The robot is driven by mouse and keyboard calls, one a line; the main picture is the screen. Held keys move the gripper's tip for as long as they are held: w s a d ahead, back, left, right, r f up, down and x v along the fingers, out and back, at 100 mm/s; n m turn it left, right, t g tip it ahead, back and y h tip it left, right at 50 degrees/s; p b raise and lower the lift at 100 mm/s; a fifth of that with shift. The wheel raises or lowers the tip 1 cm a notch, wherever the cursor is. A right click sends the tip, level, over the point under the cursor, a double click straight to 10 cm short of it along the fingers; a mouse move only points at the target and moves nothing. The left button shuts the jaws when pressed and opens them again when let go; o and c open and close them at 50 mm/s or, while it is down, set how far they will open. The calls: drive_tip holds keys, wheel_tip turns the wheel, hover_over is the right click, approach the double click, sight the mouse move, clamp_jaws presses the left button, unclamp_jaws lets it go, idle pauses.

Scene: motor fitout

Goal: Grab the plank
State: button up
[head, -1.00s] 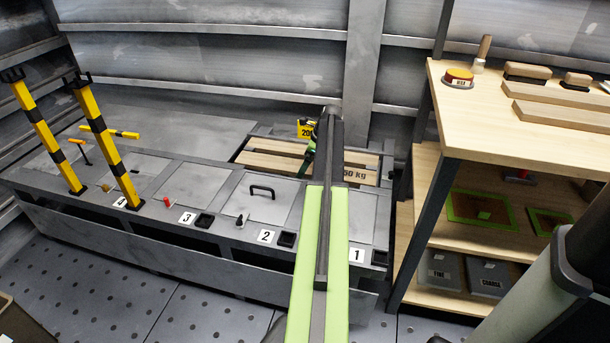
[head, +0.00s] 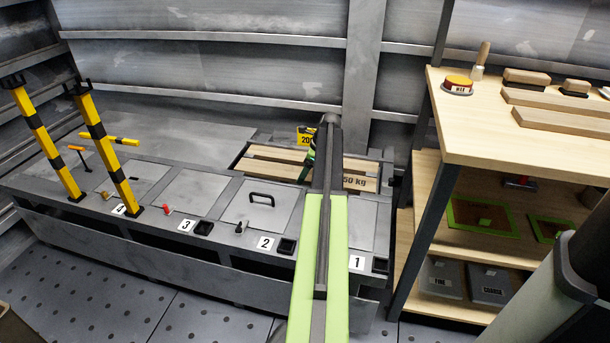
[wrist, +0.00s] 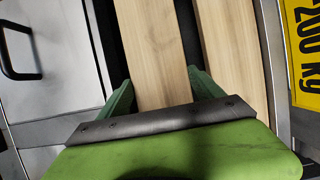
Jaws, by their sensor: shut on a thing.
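Pale wooden planks lie side by side in a recess at the back of the grey bench; one plank (head: 271,168) shows left of my arm in the head view. In the wrist view, my gripper (wrist: 160,92) has its green fingers on both sides of one plank (wrist: 153,50) and is shut on it. A second plank (wrist: 230,50) lies parallel to its right, with a dark gap between them. In the head view my arm hides most of the gripper and the middle of the planks.
A yellow "200 kg" plate (wrist: 305,45) stands beside the planks. A black handle (head: 262,197) sits on a bench lid. Yellow-black posts (head: 104,146) rise at the left. A wooden shelf unit (head: 480,140) with blocks and boxes stands at the right.

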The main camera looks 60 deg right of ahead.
drive_tip(key=shift+r, duration=0.15)
wheel_tip(320, 180, up, 4)
drive_tip(key=p, duration=0.4)
drive_tip(key=shift+r+p, duration=0.15)
drive_tip(key=shift+p, duration=0.15)
drive_tip(key=s+d+r+p, duration=0.4)
drive_tip(key=s+r+p, duration=0.2)
drive_tip(key=s, duration=0.5)
drive_tip(key=shift+r+p, duration=0.3)
drive_tip(key=shift+p, duration=0.05)
